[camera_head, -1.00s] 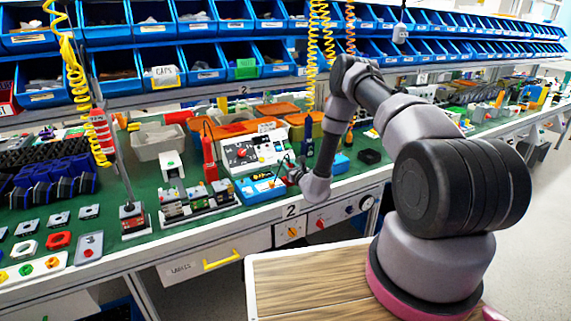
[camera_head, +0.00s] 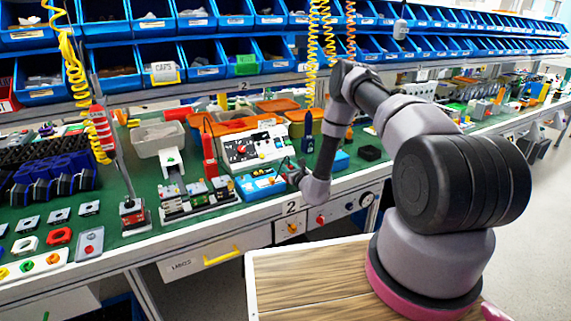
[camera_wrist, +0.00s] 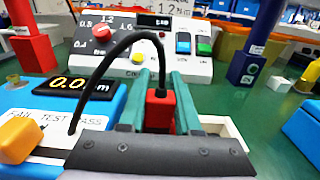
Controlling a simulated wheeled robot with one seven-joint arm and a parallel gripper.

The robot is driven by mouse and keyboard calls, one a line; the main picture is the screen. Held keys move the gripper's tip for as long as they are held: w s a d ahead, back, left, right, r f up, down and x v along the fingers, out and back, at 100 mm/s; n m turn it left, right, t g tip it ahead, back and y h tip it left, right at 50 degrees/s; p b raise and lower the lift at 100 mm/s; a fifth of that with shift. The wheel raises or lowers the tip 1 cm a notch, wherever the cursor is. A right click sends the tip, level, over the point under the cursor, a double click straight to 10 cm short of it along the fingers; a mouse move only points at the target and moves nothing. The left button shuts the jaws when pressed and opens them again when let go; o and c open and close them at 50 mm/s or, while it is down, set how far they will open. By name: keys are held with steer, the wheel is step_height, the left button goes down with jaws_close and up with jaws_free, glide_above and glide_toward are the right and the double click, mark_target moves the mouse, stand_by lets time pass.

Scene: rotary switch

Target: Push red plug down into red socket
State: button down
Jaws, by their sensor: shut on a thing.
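My gripper (camera_wrist: 160,95) is shut on the red plug (camera_wrist: 160,112), which sits between its two green fingers in the wrist view. A black cable arches from the top of the plug to the left, down to the blue tester (camera_wrist: 95,97) with a display and a "FAIL TEST PASS" label. A pale box edge (camera_wrist: 225,127) shows behind and right of the fingers. The red socket cannot be made out; the gripper's dark front plate hides the area below the plug. In the head view my gripper (camera_head: 293,177) is small beside the blue tester (camera_head: 262,184).
A white control box (camera_wrist: 145,50) with a red knob and coloured buttons stands behind. A red upright tool (camera_wrist: 30,45) is at left and a dark blue one (camera_wrist: 257,50) at right. A blue box (camera_wrist: 305,125) lies at far right. Green bench shows between them.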

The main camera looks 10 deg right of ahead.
steer(key=shift+f, duration=0.4)
steer(key=c, duration=0.5)
jaws_free()
steer(key=v, duration=1)
steer(key=shift+s+d, duration=0.1)
steer(key=shift+s, duration=0.3)
steer(key=shift+r, duration=0.1)
